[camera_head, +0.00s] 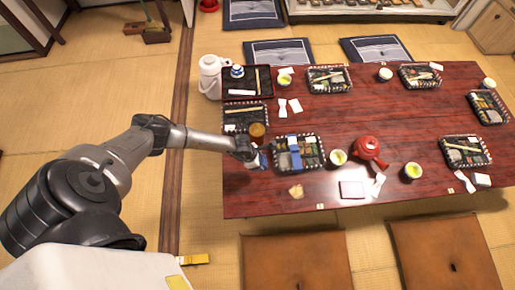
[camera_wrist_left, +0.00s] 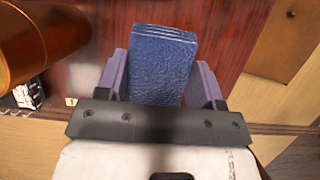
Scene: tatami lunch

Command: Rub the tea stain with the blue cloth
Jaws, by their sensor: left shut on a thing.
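My left gripper (camera_head: 256,159) is over the left part of the dark red table. It is shut on the blue cloth (camera_wrist_left: 160,62), which is a folded block between its purple fingers in the left wrist view. In the head view the cloth is mostly hidden by the gripper. A small tan patch (camera_head: 296,191) lies on the table, right of and nearer than the gripper; it may be the tea stain, but I cannot tell for sure. The gripper is apart from it. My right gripper is not in view.
A brown cylindrical container (camera_head: 257,130) stands close beside the gripper; it looms large in the left wrist view (camera_wrist_left: 30,40). A lunch box (camera_head: 312,165) with a blue band is just right. A red teapot (camera_head: 368,148) and tea cups stand further right. The table's near-left corner is clear.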

